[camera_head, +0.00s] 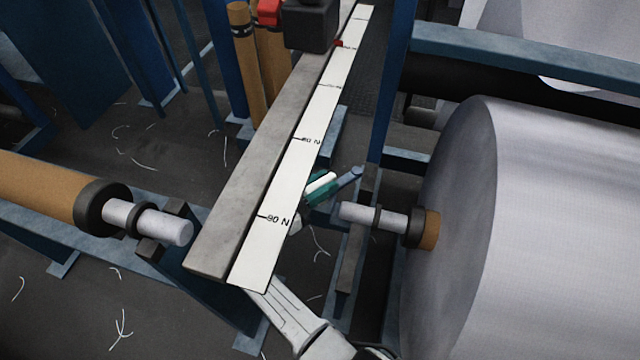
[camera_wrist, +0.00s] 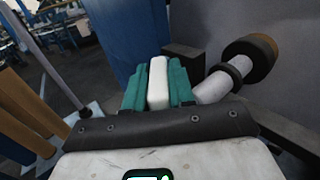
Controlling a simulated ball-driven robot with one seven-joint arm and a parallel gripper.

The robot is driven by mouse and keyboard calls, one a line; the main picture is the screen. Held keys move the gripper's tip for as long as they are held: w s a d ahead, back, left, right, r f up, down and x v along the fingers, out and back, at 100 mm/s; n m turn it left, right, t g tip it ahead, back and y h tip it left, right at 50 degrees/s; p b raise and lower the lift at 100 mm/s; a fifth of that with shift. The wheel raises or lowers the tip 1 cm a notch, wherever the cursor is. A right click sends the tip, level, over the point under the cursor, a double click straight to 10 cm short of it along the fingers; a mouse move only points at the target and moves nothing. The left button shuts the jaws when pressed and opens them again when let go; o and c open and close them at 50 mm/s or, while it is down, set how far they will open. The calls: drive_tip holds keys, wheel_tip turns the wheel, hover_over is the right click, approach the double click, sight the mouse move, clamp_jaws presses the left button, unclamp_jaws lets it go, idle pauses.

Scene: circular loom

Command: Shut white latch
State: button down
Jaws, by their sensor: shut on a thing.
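The white latch (camera_head: 321,182) is a short pale bar beside the roll's shaft end, partly hidden by my gripper and the scale beam. In the wrist view the white latch (camera_wrist: 158,85) lies lengthwise between the two green fingers. My gripper (camera_head: 317,192) is shut on it, with a green finger on each side; my gripper also shows in the wrist view (camera_wrist: 157,72). A blue-grey rod end (camera_head: 350,177) shows just past the fingers. Whether the latch meets its seat cannot be seen.
A grey beam with a white scale (camera_head: 280,200) passes close above my arm. The large white roll (camera_head: 540,220) and its shaft end (camera_head: 375,217) stand at the right. A brown roller (camera_head: 45,190) is at the left, with blue frame posts (camera_head: 389,90) around.

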drive_tip(key=c, duration=1)
unclamp_jaws()
drive_tip(key=shift+c, duration=0.2)
